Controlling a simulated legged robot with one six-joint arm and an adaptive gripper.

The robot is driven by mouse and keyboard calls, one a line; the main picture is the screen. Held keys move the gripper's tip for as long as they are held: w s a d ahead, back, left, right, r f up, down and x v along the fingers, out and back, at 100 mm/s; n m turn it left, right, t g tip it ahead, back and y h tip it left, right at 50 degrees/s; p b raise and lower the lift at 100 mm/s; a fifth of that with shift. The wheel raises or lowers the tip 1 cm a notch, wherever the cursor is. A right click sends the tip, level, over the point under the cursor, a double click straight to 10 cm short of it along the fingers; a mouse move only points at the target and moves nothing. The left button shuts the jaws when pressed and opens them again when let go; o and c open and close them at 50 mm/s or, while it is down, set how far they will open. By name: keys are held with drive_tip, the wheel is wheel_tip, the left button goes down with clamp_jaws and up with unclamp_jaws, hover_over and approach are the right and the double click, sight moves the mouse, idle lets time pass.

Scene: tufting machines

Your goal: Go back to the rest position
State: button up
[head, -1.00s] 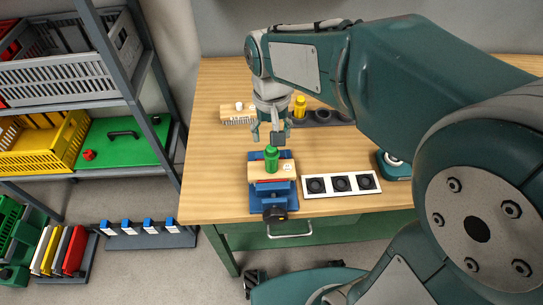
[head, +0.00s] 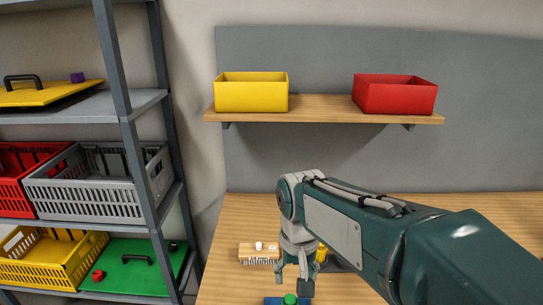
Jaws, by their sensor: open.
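My gripper (head: 293,285) points down above the wooden workbench (head: 230,222), near the bottom of the head view. Its fingers are apart and I see nothing held between them. Just below it the top of a green piece (head: 290,299) shows, over a blue fixture (head: 272,301) that the frame edge mostly cuts off. I cannot tell how far the fingers are from the green piece. My arm reaches in from the lower right.
A wooden brush (head: 258,252) lies left of my gripper; a yellow piece (head: 321,254) stands partly hidden behind my arm. A wall shelf (head: 330,116) holds a yellow bin (head: 251,92) and a red bin (head: 395,95). A grey rack (head: 140,150) with crates stands left.

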drive_tip(key=s+d+r+t, duration=0.2)
drive_tip(key=s+d+t, duration=0.3)
drive_tip(key=s+d, duration=0.5)
drive_tip(key=shift+s+r+m, duration=0.15)
drive_tip(key=shift+s+m, duration=0.15)
drive_tip(key=shift+s, duration=0.75)
drive_tip(key=shift+c, duration=1.2)
